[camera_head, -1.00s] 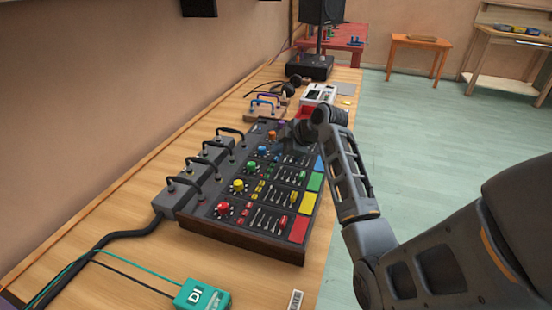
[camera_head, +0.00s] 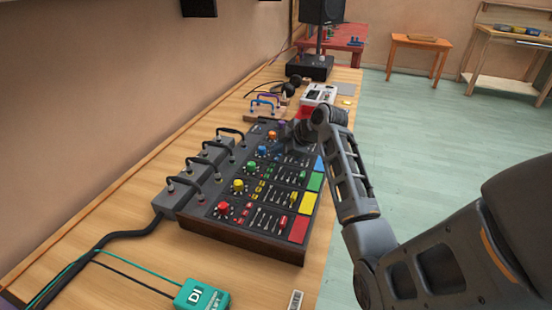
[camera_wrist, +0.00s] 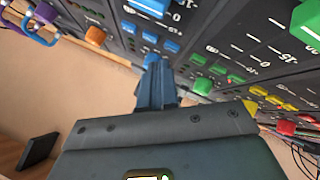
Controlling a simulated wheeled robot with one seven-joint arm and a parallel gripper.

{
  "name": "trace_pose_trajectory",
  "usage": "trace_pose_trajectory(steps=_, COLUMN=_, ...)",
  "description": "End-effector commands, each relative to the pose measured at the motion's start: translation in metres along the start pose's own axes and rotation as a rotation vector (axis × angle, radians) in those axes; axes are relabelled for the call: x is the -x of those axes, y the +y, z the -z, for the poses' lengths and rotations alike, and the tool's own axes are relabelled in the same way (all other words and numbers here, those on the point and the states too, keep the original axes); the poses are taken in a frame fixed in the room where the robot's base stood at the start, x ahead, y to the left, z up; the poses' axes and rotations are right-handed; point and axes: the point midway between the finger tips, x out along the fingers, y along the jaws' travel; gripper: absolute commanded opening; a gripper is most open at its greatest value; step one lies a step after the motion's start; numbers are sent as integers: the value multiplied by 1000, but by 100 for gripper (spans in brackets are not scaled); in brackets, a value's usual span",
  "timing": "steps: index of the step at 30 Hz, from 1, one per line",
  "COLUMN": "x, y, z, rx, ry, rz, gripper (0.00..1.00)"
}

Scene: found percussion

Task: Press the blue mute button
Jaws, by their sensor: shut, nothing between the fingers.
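The mixer (camera_head: 245,232) lies on the wooden bench with coloured channel rows. Its blue row has a round blue knob (camera_head: 263,151). In the wrist view, several small blue buttons (camera_wrist: 150,37) sit in a line near a larger blue cap (camera_wrist: 147,7); I cannot read which is the mute. My gripper (camera_head: 280,151) is shut and empty, low over the blue row. In the wrist view its fingertips (camera_wrist: 156,62) are just beside the nearest blue button (camera_wrist: 172,47) and hide part of the blue knob. I cannot tell whether they touch the panel.
Green buttons (camera_wrist: 218,70) and an orange knob (camera_wrist: 94,36) are close to the fingers. A teal DI box (camera_head: 202,296) stands in front. A white device (camera_head: 318,94) and a speaker stand behind.

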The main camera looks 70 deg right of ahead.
Motion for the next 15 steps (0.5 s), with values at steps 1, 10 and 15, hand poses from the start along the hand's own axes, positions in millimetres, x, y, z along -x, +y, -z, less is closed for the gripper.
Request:
trace_pose_trajectory(steps=1, x=0, y=0, z=0, rx=0, ry=0, rz=0, gripper=0)
trace_pose_trajectory(steps=10, x=-1, y=-1, z=0, rx=0, ry=0, rz=0, gripper=0)
trace_pose_trajectory(steps=15, x=-5, y=-4, z=-3, rx=0, ry=0, rz=0, gripper=0)
